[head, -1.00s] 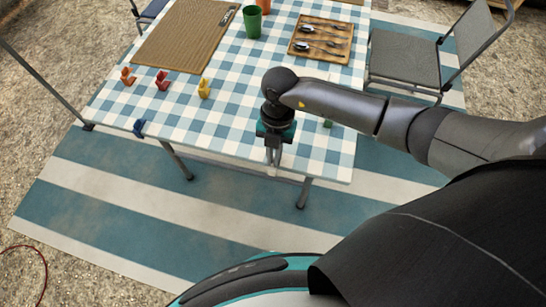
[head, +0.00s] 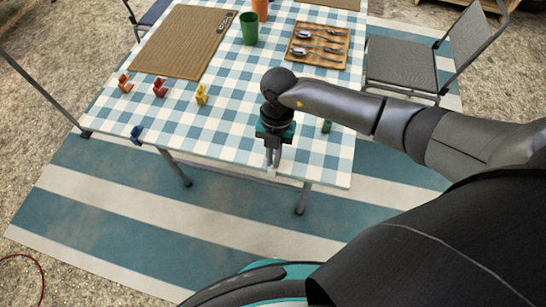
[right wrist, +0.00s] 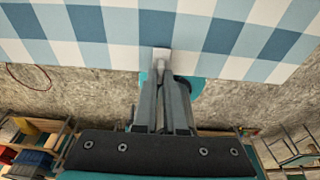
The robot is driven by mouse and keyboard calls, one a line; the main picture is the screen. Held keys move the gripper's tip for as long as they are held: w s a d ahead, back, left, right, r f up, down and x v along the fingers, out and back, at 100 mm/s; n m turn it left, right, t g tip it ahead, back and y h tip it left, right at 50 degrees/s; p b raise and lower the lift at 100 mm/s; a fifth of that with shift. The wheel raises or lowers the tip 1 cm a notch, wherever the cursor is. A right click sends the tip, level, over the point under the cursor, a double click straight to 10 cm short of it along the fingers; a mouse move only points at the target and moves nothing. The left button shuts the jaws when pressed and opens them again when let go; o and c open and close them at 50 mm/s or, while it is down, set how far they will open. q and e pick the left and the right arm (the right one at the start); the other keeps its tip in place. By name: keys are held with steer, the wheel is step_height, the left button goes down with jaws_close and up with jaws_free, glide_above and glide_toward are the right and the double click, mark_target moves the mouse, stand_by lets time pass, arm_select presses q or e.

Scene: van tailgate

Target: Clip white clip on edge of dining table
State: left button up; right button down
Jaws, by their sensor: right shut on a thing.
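The dining table (head: 225,137) has a blue-and-white checked top, and its front edge runs below my right gripper (head: 273,164). The right gripper points down at this edge and is shut on the white clip. In the right wrist view the white clip (right wrist: 162,54) shows as a small pale piece between the fingertips (right wrist: 164,72), overlapping the table edge (right wrist: 115,68). I cannot tell whether its jaws are around the edge or only beside it. The fingers hide most of the clip. My left gripper is not in view.
Orange (head: 125,83), red (head: 160,88), yellow (head: 202,94) and green (head: 326,126) clips are on the tabletop. A blue clip (head: 137,132) is at the front edge, left. Farther back are a mat (head: 185,42), cups (head: 249,28) and a cutlery tray (head: 318,62). A chair (head: 402,64) stands right.

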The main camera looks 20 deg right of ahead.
steer(key=c, duration=0.9)
jaws_free()
step_height(320, 180, up, 15)
steer(key=w+d+p, duration=0.1)
steer(key=w+p, duration=0.1)
steer(key=p, duration=0.1)
steer(key=shift+w+d, duration=0.25)
steer(key=shift+d, duration=0.1)
